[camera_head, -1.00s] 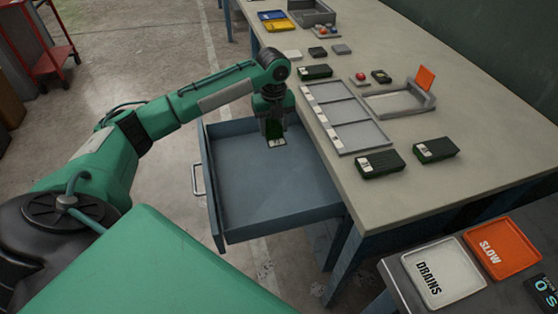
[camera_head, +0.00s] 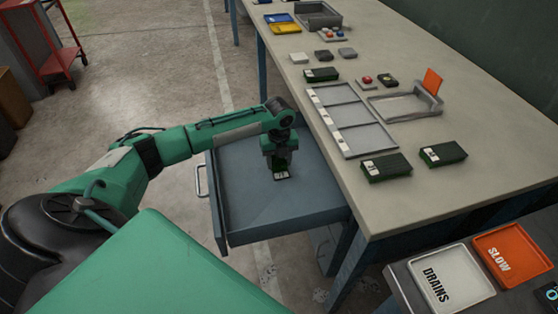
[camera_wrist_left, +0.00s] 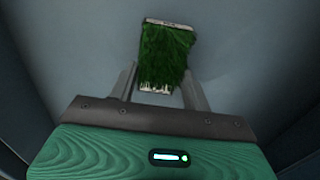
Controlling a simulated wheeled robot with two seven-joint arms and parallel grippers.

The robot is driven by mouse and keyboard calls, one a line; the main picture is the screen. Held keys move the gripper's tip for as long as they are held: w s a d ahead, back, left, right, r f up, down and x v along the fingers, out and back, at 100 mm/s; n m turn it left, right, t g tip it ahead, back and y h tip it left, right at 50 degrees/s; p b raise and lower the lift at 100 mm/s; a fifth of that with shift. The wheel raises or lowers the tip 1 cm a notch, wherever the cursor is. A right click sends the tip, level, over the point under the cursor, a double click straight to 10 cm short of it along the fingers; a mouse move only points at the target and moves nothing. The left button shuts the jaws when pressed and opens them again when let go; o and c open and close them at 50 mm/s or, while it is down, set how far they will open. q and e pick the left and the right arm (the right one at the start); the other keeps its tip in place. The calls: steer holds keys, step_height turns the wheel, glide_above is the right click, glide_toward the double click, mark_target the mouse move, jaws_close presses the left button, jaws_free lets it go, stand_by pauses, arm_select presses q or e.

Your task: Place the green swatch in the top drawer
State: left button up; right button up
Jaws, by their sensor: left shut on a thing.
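The green swatch (camera_head: 281,172) is a small block of green turf with a pale label end. My left gripper (camera_head: 280,166) is shut on it, inside the open top drawer (camera_head: 250,210). In the left wrist view the swatch (camera_wrist_left: 166,55) sits between the two fingers of the gripper (camera_wrist_left: 163,90), over the grey-blue drawer floor (camera_wrist_left: 230,60). I cannot tell whether the swatch touches the floor. The drawer is pulled out from the bench and otherwise looks empty. My right gripper is not in view.
More dark green swatches (camera_head: 386,166) lie on the bench (camera_head: 440,200), beside a three-part grey tray (camera_head: 371,146) and a grey fixture (camera_head: 405,105) with an orange flag. A white DRAINS tray (camera_head: 452,277) and an orange SLOW tray (camera_head: 512,255) stand at lower right.

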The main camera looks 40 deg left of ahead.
mark_target(279, 163)
arm_select(q)
steer(key=o, duration=0.9)
steer(key=shift+f, duration=0.1)
steer(key=shift+o, duration=0.2)
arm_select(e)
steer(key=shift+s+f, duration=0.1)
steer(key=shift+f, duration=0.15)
arm_select(q)
step_height(279, 163, up, 12)
steer(key=p, duration=0.1)
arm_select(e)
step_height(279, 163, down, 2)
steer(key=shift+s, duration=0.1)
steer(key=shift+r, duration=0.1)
